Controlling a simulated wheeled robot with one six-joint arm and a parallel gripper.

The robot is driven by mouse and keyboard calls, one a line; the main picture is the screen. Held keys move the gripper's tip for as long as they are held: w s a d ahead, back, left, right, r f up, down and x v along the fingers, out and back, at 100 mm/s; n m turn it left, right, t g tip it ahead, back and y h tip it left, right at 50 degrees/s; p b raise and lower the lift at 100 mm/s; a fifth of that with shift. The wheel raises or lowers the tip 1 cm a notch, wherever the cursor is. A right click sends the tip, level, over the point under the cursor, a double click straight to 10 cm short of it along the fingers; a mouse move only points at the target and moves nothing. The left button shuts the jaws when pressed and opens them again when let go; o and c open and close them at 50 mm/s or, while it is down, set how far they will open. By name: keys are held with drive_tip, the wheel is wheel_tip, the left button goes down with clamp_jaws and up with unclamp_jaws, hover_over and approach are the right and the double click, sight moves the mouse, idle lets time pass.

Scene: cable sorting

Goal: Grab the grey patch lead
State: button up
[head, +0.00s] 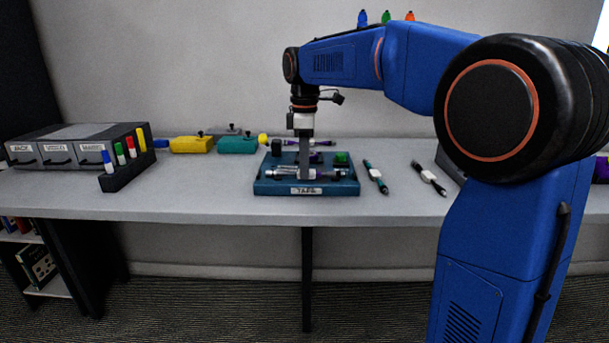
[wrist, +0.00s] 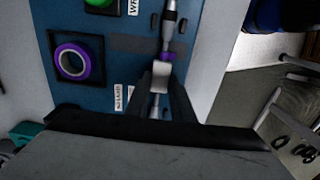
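A slim lead (head: 285,174) with grey ends, purple bands and a pale middle lies along the front of the blue tray (head: 347,189). It looks like the grey patch lead, but its colour is mixed. In the wrist view the lead (wrist: 169,28) runs down from the top edge to a white block at its middle. My gripper (head: 304,175) points straight down over the tray at this lead. In the wrist view its two fingers (wrist: 162,88) stand on either side of the white block. I cannot tell whether they touch it. The lead's lower part is hidden behind my gripper.
A purple roll (wrist: 72,62) and a green item (head: 341,158) sit in the tray. A teal lead (head: 375,177) and a black-and-white lead (head: 430,178) lie to its right.

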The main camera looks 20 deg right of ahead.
clamp_jaws()
drive_tip(key=shift+r, duration=0.1)
